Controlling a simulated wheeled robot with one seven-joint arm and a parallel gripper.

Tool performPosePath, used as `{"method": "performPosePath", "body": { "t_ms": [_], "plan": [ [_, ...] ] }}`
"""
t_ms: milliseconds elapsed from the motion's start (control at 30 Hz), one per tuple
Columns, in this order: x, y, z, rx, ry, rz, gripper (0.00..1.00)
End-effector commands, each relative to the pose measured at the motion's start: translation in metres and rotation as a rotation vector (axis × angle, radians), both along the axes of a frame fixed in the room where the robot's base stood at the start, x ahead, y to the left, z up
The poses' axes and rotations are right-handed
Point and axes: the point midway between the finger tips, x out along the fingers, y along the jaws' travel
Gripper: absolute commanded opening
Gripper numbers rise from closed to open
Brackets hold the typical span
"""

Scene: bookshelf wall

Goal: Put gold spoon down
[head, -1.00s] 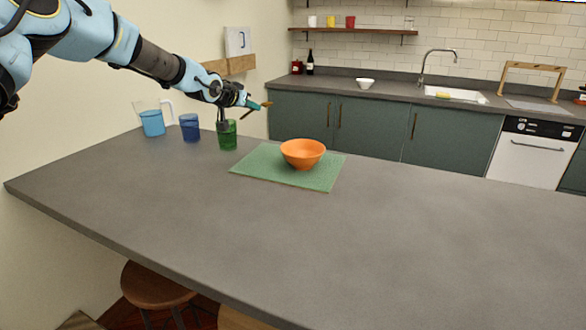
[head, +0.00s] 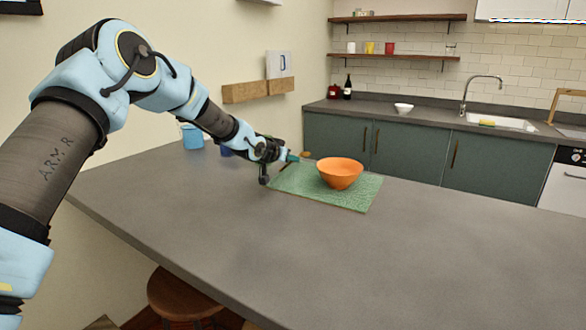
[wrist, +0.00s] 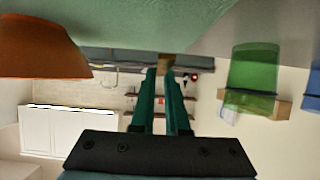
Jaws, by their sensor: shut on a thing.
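My gripper (head: 292,158) is low near the left back corner of the green placemat, left of the orange bowl (head: 340,172). Its teal fingers are close together on the gold spoon (head: 305,155), of which only a small tan-gold end shows at the tips. The spoon's end also shows between the fingertips in the wrist view (wrist: 166,62). I cannot tell whether it touches the placemat (head: 358,196).
The wrist view looks upside down. A green glass (wrist: 252,75) stands close beside my gripper there, opposite the bowl. A blue cup (head: 226,152) and a pitcher with blue liquid (head: 192,138) stand at the back left. The front of the counter (head: 290,255) is clear.

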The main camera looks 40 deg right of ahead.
Motion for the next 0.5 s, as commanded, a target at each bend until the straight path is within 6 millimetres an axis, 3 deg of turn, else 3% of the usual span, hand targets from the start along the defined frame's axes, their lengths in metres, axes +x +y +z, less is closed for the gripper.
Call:
{"method": "performPosePath", "body": {
  "t_ms": [233, 500],
  "plan": [
    [-0.001, 0.0, -0.031, 0.002, 0.002, 0.0, 0.0],
    [0.0, 0.0, -0.035, 0.0, 0.0, 0.001, 0.0]
  ]
}}
